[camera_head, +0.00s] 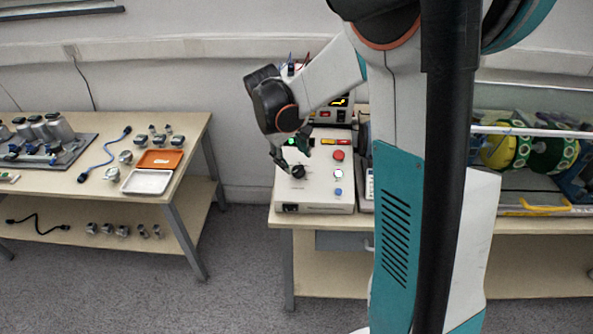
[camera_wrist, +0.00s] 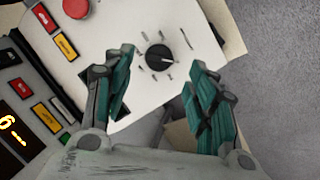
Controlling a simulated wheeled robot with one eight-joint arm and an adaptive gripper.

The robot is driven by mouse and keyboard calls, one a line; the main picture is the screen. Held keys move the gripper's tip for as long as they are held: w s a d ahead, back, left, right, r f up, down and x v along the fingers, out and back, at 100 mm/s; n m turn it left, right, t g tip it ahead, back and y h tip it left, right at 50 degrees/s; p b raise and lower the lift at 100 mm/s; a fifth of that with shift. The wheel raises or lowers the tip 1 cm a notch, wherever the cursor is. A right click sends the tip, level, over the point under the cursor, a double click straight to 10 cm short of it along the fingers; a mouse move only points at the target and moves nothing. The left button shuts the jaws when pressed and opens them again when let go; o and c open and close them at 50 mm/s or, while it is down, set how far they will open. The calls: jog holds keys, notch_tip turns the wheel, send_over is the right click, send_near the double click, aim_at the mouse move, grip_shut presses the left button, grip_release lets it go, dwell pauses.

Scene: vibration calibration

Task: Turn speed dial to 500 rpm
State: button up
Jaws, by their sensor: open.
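The speed dial (camera_wrist: 159,58) is a round black knob with a white pointer line, ringed by small dark marks on the white control box (camera_wrist: 108,30). In the head view the dial (camera_head: 298,171) sits on the front left of the box (camera_head: 318,201). My gripper (camera_wrist: 158,72) is open, its two teal fingers on either side of the dial in the wrist view, apart from it. In the head view my gripper (camera_head: 295,148) hangs just above and behind the dial. The dial's mark labels are too small to read.
A device with a glowing display (camera_head: 338,101) stands behind. A left table holds an orange tray (camera_head: 160,159) and a white tray (camera_head: 147,181).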

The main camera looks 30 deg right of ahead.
aim_at(298, 169)
jog(key=shift+b+x, duration=0.8)
jog(key=shift+x, duration=1.9)
jog(key=shift+c, duration=0.4)
jog(key=c, duration=0.9)
